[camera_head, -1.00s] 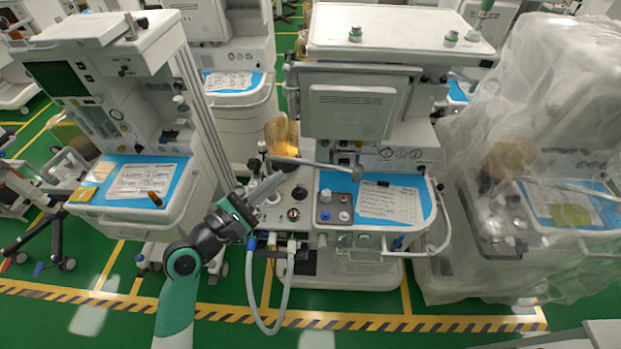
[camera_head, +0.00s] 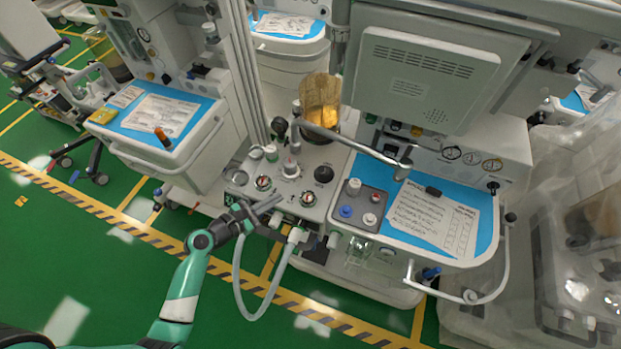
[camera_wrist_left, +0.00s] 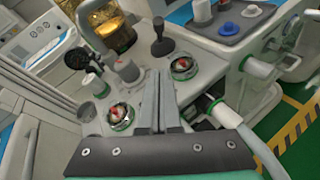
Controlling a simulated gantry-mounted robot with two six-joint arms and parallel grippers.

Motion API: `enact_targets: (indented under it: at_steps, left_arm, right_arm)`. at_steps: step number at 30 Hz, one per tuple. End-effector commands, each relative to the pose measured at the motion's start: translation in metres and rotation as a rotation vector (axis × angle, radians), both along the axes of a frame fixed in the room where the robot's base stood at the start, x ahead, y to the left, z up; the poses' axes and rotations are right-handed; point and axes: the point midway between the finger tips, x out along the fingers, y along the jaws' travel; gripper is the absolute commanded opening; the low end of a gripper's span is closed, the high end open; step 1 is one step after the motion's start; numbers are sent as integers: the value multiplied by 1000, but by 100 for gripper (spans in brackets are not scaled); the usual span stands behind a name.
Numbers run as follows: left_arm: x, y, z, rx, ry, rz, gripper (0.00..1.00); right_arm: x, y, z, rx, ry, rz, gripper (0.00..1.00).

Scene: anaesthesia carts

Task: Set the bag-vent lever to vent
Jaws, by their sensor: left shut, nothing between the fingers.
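A black upright lever or knob (camera_head: 325,174) stands on the white front panel (camera_head: 326,155) of the middle cart. It also shows in the left wrist view (camera_wrist_left: 162,42), past my fingertips. No label on it is readable, so I cannot tell whether it is the bag-vent lever or how it is set. My left gripper (camera_head: 277,200) is shut and empty at the panel's front left, apart from the black lever. In the left wrist view its fingers (camera_wrist_left: 160,78) point between two green-rimmed dials (camera_wrist_left: 118,113) (camera_wrist_left: 184,66). My right gripper is out of view.
A grey hose (camera_head: 240,285) loops below the panel's front. A metal arm (camera_head: 355,145) reaches over the panel, near an amber canister (camera_head: 320,98). A blue work surface (camera_head: 480,240) with papers lies right. A second cart (camera_head: 185,150) stands left. Open floor is in front.

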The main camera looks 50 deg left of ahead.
Motion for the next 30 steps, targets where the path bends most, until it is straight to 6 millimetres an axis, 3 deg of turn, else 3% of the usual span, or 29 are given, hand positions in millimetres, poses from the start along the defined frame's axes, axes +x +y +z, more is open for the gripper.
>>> enact_targets:
  at_steps: [8, 22, 24, 30]
  left_arm:
    - [8, -1, -3, 1, 0, -4, 0]
    - [97, 0, -35, 2, -1, -5, 0]
    - [109, -2, -25, 4, -2, -5, 0]
    - [128, -7, -16, 2, 0, -3, 0]
  right_arm:
    - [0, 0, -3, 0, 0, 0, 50]
    - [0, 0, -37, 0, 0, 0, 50]
    - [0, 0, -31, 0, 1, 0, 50]
    - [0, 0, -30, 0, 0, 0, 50]
